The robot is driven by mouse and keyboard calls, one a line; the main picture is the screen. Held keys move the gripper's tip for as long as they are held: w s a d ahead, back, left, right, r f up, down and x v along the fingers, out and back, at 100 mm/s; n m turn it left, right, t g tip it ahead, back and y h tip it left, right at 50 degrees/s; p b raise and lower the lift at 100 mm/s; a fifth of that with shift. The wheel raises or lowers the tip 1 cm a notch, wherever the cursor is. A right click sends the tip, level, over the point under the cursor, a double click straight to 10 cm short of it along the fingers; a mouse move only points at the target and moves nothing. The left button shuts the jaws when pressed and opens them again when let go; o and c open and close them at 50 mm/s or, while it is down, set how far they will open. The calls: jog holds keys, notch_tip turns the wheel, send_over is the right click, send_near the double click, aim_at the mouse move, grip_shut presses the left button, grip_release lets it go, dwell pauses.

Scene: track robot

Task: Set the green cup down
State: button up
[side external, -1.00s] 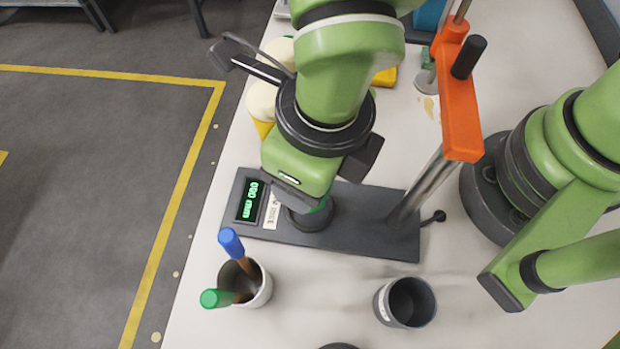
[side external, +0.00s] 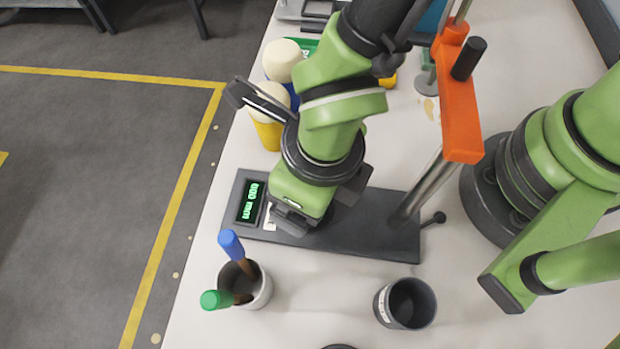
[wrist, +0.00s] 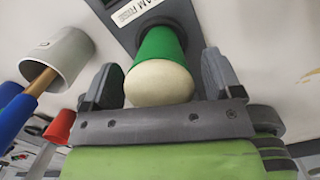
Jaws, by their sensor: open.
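The green cup (wrist: 160,45), topped by a cream ball (wrist: 159,83), shows between my fingers in the wrist view. Its far end meets the dark base plate (wrist: 112,10) beside a white label; it appears to stand on the plate. My gripper (wrist: 160,78) is open, with one finger on each side of the cup and a gap showing at both. In the side view my gripper (side external: 292,222) is low over the left part of the base plate (side external: 375,225), close to the green-lit display (side external: 250,202). The green cup is hidden there behind my gripper.
A holder (side external: 262,290) with blue and green handled tools stands front left. A dark empty cup (side external: 405,303) stands front right. The stand's post and orange arm (side external: 458,105) rise at the right. A yellow cup with a cream ball (side external: 268,130) stands behind my gripper.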

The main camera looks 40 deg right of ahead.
jog(key=r, duration=0.4)
jog(key=s+r, duration=0.1)
jog(key=r, duration=0.7)
jog(key=shift+s+d+r, duration=0.1)
jog(key=shift+s+d, duration=0.1)
jog(key=shift+d, duration=0.15)
jog(key=w+d+r+m+t+y, duration=0.25)
jog(key=d+r+m, duration=0.35)
jog(key=m, duration=0.7)
jog(key=w+d+r+m+t+y, duration=0.1)
jog(key=w+d+r+m+t, duration=0.15)
jog(key=d+r+m, duration=0.65)
jog(key=s+d+f+m+h, duration=0.1)
jog(key=d+m, duration=0.3)
jog(key=m, duration=0.7)
jog(key=s+d+m+t+h, duration=0.1)
jog(key=s+d+m, duration=0.2)
jog(key=m, duration=0.9)
jog(key=shift+s+d+f, duration=0.4)
jog(key=shift+s, duration=0.4)
